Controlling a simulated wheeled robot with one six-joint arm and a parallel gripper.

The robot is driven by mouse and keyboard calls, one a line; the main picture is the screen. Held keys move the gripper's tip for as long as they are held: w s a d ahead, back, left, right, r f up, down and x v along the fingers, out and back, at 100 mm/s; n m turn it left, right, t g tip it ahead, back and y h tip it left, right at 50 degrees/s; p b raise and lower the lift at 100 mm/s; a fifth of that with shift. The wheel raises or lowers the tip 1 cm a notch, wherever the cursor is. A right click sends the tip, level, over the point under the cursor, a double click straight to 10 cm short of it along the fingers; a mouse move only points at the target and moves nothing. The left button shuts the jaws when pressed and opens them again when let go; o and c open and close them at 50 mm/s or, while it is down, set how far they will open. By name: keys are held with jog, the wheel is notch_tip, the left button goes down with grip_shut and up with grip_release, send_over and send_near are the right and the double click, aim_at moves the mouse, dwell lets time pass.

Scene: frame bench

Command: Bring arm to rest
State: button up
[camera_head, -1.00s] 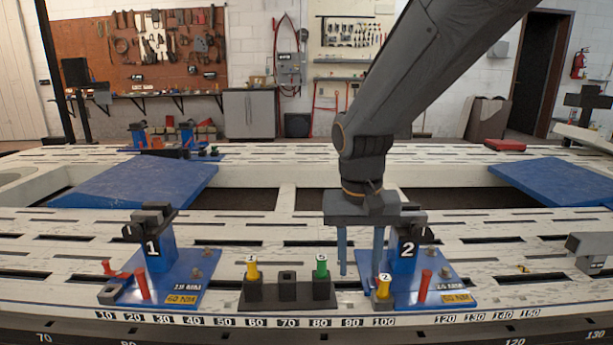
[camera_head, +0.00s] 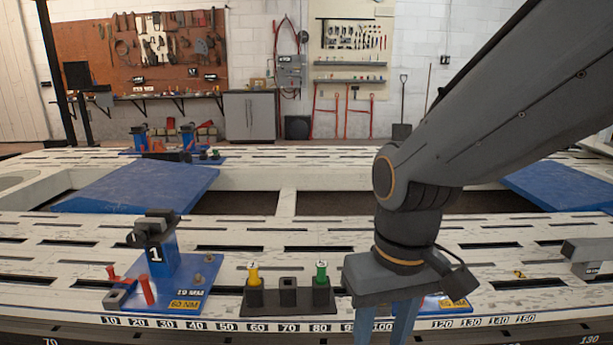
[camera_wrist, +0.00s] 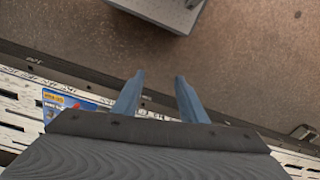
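My gripper (camera_head: 382,335) is low at the front edge of the bench (camera_head: 180,328), in front of the right-hand fixture. In the wrist view its two blue fingers (camera_wrist: 159,78) are apart with nothing between them, over the brown floor. The blue base of the right-hand fixture (camera_head: 447,303) shows only at a corner; the rest of it is hidden behind my gripper. In the wrist view a blue plate with a yellow label (camera_wrist: 60,102) lies left of the fingers.
Blue fixture 1 (camera_head: 165,262) stands at the left. A black holder (camera_head: 288,298) with a yellow-topped and a green-topped piece stands just left of my gripper. A grey block (camera_head: 588,258) is at the right edge. The brown floor (camera_wrist: 245,60) in front looks mostly clear.

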jog(key=d+r+m+p, duration=0.3)
jog(key=d+r+p, duration=0.5)
jog(key=p, duration=0.8)
jog(key=shift+s+d+r+h, duration=0.2)
jog(key=shift+d+r+h, duration=0.1)
jog(key=shift+r, duration=0.6)
jog(key=shift+c, duration=1)
jog(key=shift+d, duration=0.15)
